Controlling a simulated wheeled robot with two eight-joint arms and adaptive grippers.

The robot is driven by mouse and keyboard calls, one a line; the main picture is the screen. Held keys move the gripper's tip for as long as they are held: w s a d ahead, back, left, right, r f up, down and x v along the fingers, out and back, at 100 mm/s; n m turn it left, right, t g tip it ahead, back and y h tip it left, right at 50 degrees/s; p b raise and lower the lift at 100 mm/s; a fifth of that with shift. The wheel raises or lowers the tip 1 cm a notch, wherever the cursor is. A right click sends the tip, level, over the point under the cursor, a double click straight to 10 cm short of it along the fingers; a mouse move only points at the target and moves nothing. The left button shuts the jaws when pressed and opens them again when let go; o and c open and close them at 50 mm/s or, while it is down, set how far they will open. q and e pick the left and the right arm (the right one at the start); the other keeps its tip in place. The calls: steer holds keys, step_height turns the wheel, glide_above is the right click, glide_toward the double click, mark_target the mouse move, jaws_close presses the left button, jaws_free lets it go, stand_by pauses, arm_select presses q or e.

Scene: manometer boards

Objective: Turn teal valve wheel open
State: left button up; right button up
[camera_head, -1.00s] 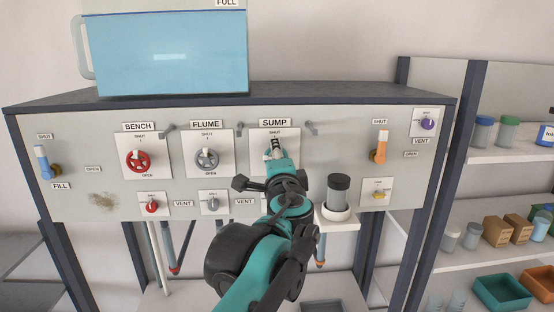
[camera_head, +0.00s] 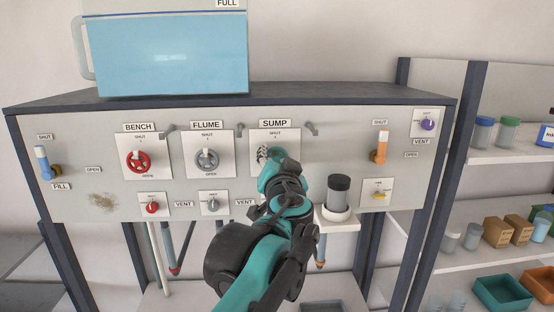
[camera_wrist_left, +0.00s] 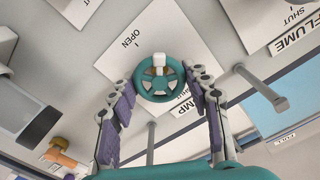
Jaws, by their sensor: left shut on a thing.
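In the head view my left gripper (camera_head: 266,154) is at the SUMP plate (camera_head: 291,138), and my wrist hides most of the wheel. My right gripper is in neither view.
The red BENCH wheel (camera_head: 138,162) and grey FLUME wheel (camera_head: 207,160) are to the left on the same panel. A dark cylinder in a white holder (camera_head: 338,190) stands close to the right of my arm. An orange lever (camera_head: 381,148) is further right.

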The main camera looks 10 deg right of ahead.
arm_select(q)
steer(key=n, duration=0.4)
steer(key=shift+f+n, duration=0.1)
steer(key=shift+n, duration=1.8)
steer(key=o, duration=1.2)
steer(key=s, duration=0.8)
steer(key=s+a, duration=0.1)
steer(key=s, duration=0.3)
